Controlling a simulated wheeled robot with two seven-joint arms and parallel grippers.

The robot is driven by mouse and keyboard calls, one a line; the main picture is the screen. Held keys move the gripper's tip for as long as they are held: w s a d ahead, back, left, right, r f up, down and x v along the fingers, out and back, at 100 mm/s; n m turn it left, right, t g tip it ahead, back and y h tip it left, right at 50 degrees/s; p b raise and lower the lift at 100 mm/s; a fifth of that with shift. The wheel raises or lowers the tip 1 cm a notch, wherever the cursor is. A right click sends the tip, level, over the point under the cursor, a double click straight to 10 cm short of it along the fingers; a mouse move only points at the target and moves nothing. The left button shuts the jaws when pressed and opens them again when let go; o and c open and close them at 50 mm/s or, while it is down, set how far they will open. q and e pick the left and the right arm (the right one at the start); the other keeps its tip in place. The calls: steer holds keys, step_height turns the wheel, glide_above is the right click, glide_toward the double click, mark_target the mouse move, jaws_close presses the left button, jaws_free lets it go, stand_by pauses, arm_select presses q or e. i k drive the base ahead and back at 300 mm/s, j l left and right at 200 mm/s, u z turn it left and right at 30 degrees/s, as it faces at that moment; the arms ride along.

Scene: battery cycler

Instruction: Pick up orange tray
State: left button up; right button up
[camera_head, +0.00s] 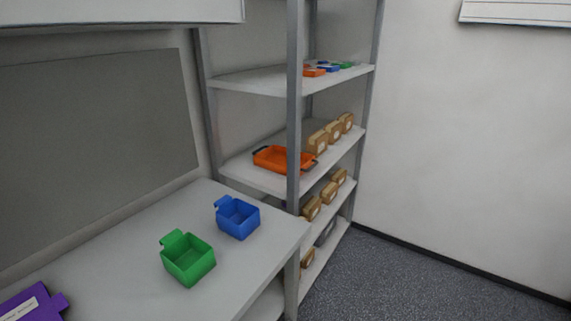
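The orange tray (270,157) is shallow with dark handles at its two ends. It lies on a middle shelf of the grey shelf unit, and the front post of the unit hides a part of it. It looks empty, as far as its inside shows. Neither of my grippers is in view.
A blue bin (238,218) and a green bin (188,260) stand on the white table (120,250), with a purple object (35,303) at lower left. Cardboard boxes (318,142) stand beside the tray. The shelf post (294,110) crosses before it. The floor (400,280) at right is clear.

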mark_target(274, 158)
steer(key=i+l+u, duration=0.35)
steer(key=l, duration=0.25)
steer(key=i+l+u, duration=0.4)
steer(key=l, duration=0.35)
steer(key=i+l+u, duration=0.2)
steer(key=l+u, duration=0.15)
steer(key=l, duration=0.45)
steer(key=i+l+u, duration=0.15)
steer(key=l+u, duration=0.25)
steer(key=l, duration=0.4)
steer(key=l+u, duration=0.35)
steer(key=l, duration=0.5)
steer(key=k+l+u, duration=0.1)
steer(key=l+u, duration=0.3)
steer(key=l, duration=0.5)
steer(key=k+l+u, duration=0.35)
steer(key=l, duration=0.45)
steer(key=i+l, duration=0.05)
steer(key=i, duration=0.05)
